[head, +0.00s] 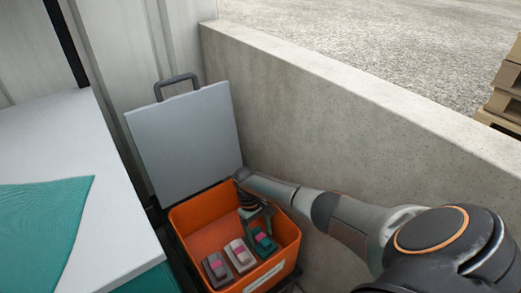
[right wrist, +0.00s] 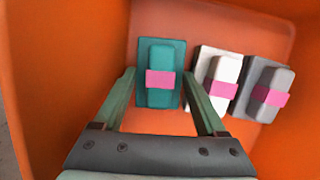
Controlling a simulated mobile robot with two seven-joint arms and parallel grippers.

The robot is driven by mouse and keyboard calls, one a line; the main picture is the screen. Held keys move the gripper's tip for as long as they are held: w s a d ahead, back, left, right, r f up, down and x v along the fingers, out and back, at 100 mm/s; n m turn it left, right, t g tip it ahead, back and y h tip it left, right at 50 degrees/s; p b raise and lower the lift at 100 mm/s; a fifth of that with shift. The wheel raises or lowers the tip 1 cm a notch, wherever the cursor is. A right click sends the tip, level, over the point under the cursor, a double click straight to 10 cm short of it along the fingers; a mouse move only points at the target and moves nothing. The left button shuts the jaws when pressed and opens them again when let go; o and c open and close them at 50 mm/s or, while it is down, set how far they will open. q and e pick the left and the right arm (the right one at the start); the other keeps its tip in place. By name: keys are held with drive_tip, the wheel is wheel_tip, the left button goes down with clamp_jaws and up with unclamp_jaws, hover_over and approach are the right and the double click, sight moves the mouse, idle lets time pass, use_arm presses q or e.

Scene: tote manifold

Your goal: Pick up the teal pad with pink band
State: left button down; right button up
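The teal pad with pink band (head: 263,242) lies in the orange tote, rightmost of three pads in the head view. In the right wrist view the teal pad (right wrist: 160,60) is the leftmost, flat on the tote floor. My right gripper (head: 258,222) reaches down into the tote above the teal pad. In the right wrist view the right gripper (right wrist: 166,90) is open, its fingers apart on either side of the pad's near part. Nothing shows between the fingers as gripped. My left gripper is not in view.
The orange tote (head: 181,222) has a raised grey lid (head: 185,140) behind it. A white pad (head: 240,254) and a grey pad (head: 216,268), both pink-banded, lie beside the teal one. A concrete wall (head: 300,130) stands close at right, a white table (head: 110,190) at left.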

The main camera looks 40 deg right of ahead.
sight(260, 235)
clamp_jaws()
idle(0.4)
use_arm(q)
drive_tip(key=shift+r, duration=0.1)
use_arm(e)
drive_tip(key=shift+r, duration=0.15)
